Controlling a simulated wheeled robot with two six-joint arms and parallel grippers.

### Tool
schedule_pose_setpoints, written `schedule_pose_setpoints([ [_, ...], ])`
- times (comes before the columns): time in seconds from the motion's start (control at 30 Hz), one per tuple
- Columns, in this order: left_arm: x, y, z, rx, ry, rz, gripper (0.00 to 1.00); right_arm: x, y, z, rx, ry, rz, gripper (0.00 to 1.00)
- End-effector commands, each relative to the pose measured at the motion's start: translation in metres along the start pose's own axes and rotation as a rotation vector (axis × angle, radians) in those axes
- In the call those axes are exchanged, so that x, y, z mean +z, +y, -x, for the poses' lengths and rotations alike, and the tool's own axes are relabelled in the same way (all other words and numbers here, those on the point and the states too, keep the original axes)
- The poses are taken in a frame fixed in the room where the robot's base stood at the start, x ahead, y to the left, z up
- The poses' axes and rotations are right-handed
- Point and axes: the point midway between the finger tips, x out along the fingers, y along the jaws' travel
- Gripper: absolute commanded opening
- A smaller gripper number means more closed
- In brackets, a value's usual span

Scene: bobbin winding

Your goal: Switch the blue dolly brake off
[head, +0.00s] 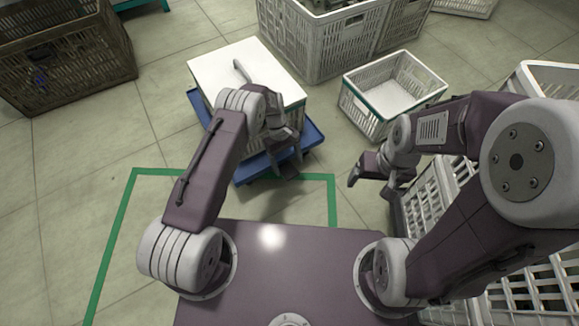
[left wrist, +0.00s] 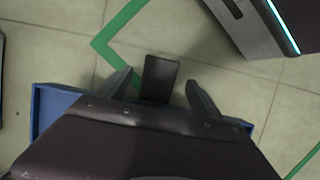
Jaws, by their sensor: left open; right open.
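The blue dolly (head: 312,134) stands on the floor under a crate with a white top (head: 222,68). My left gripper (head: 286,168) is over the dolly's near edge, pointing down, open. In the left wrist view its two fingers (left wrist: 159,80) stand either side of a dark flat pedal (left wrist: 161,76), which juts out past the dolly's blue edge (left wrist: 52,98). The pedal looks like the brake; I cannot tell whether the fingers touch it or how far it is tilted. My right gripper (head: 369,188) is open and empty, off to the right of the dolly.
A green tape line (head: 152,172) marks the floor near the dolly. A brown crate (head: 70,68) stands at the left, large pale crates (head: 320,45) behind, a small white crate (head: 372,118) to the right. Pale crates also stand at the right edge. Floor left of the dolly is clear.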

Motion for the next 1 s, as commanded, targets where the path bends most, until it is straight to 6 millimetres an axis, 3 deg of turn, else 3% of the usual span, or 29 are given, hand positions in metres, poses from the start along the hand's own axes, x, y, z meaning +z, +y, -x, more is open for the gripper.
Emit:
schedule_pose_setpoints([
  [0.03,0.003,0.0,0.02,0.001,0.001,0.0,0.76,-0.002,0.0,0.016,0.0,0.0,0.0,0.82],
  [0.23,0.001,0.0,0.047,0.001,0.0,0.0,0.76,-0.003,-0.001,0.029,0.0,0.0,0.0,0.82],
  [1.0,0.0,0.0,0.049,-0.001,-0.001,0.0,0.76,-0.003,-0.001,0.029,0.0,0.0,0.0,0.82],
])
